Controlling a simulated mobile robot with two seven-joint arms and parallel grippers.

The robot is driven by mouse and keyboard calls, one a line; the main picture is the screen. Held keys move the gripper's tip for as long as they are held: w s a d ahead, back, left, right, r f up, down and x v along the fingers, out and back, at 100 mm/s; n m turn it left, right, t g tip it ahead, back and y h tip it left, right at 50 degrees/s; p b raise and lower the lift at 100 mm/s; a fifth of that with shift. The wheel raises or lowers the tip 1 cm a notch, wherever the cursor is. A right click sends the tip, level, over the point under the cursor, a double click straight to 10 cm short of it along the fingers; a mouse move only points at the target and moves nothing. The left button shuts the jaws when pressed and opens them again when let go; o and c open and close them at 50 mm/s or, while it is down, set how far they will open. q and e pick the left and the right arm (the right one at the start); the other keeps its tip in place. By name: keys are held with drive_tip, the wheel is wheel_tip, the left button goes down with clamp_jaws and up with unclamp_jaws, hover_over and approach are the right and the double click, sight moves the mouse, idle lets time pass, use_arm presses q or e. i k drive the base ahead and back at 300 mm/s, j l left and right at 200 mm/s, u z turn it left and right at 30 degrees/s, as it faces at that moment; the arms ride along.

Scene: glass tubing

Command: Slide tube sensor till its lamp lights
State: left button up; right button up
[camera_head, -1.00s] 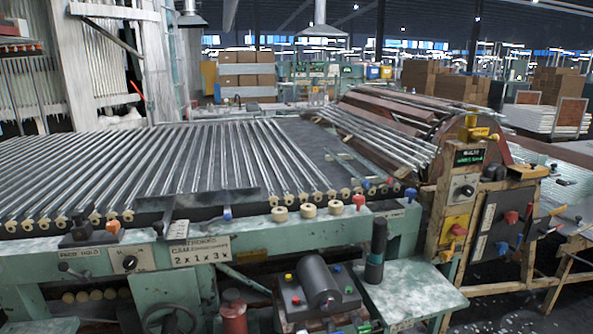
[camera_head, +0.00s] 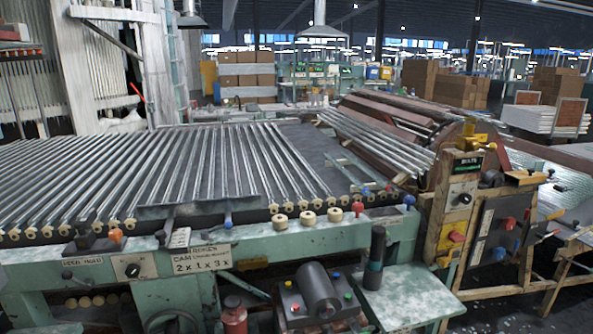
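Rows of glass tubes (camera_head: 120,170) lie side by side on the green machine's bed, with pale round end rollers along the front. No part is clearly recognisable as the tube sensor. A dark flat bar (camera_head: 200,207) lies across the near tube ends, with a small blue-topped lever (camera_head: 228,222) in front of it. A black block (camera_head: 88,240) with an orange knob (camera_head: 115,236) beside it sits on the front ledge at the left. I cannot make out which part is the sensor's lamp or whether it is lit. Neither of my grippers is in view.
A control post (camera_head: 460,205) with a dial and a dark panel with red and blue knobs (camera_head: 500,235) stand at the right. A black cylinder (camera_head: 376,255) stands on the small green side table (camera_head: 410,295). A motor-like unit (camera_head: 318,290) sits low in front.

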sight(85, 238)
drive_tip(key=u, duration=1.25)
